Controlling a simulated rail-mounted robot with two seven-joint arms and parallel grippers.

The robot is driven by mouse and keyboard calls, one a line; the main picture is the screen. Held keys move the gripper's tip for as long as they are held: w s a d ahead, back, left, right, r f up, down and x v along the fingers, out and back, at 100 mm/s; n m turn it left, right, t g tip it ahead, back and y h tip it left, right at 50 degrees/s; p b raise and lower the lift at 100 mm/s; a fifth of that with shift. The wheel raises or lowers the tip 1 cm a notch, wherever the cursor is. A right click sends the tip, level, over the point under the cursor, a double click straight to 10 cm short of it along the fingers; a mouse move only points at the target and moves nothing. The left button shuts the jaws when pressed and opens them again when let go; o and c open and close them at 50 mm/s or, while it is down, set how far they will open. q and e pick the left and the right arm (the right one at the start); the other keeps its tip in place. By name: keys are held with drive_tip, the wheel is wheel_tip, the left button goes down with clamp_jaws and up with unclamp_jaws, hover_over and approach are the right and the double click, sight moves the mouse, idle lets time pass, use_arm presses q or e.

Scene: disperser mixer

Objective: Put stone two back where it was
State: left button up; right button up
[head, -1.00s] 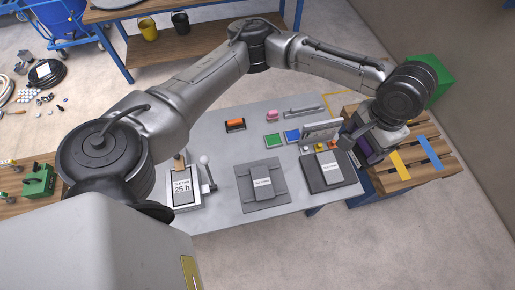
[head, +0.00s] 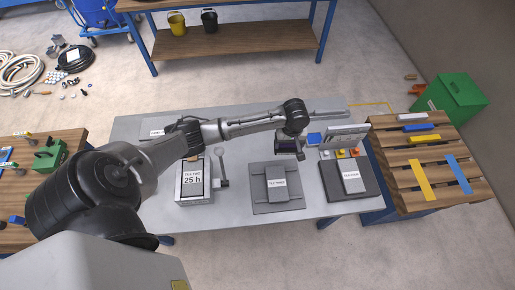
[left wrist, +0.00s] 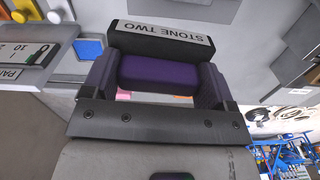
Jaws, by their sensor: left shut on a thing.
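My left gripper (head: 289,152) is above the grey table, between the blue pad and the dark plate with the grey block. In the left wrist view its two fingers (left wrist: 157,85) are shut on stone two (left wrist: 158,72), a purple block with a black part behind it and a white label reading STONE TWO (left wrist: 160,38). In the head view stone two (head: 287,146) shows only as a small dark purple shape at the gripper. Its height above the table is hard to tell. My right gripper is not in view.
The blue pad (head: 314,138) lies just right of my gripper. A panel with coloured buttons (head: 341,153) stands further right. A grey plate with a labelled block (head: 277,184) lies in front. My arm hides the table's back middle. A pallet (head: 400,165) stands at right.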

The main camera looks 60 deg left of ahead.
use_arm(q)
drive_tip(key=shift+n, duration=0.6)
drive_tip(key=a+f, duration=0.1)
drive_tip(key=s+a+f, duration=0.1)
drive_tip(key=f, duration=0.1)
drive_tip(key=s+a+f, duration=0.1)
drive_tip(key=a, duration=0.1)
drive_tip(key=shift+s+f, duration=0.2)
drive_tip(key=shift+s, duration=0.05)
drive_tip(key=a+f, duration=0.2)
drive_tip(key=a, duration=0.1)
drive_tip(key=s+a+f+b, duration=0.1)
drive_tip(key=a+f, duration=0.1)
drive_tip(key=a, duration=0.1)
drive_tip(key=s+a+f, duration=0.1)
drive_tip(key=a+f, duration=0.1)
drive_tip(key=a, duration=0.2)
drive_tip(key=shift+s, duration=0.2)
drive_tip(key=shift+f+b, duration=0.55)
drive_tip(key=shift+f, duration=1.45)
drive_tip(key=shift+f, duration=0.2)
drive_tip(key=o, duration=0.9)
drive_tip(key=shift+o, duration=0.2)
drive_tip(key=shift+r, duration=0.15)
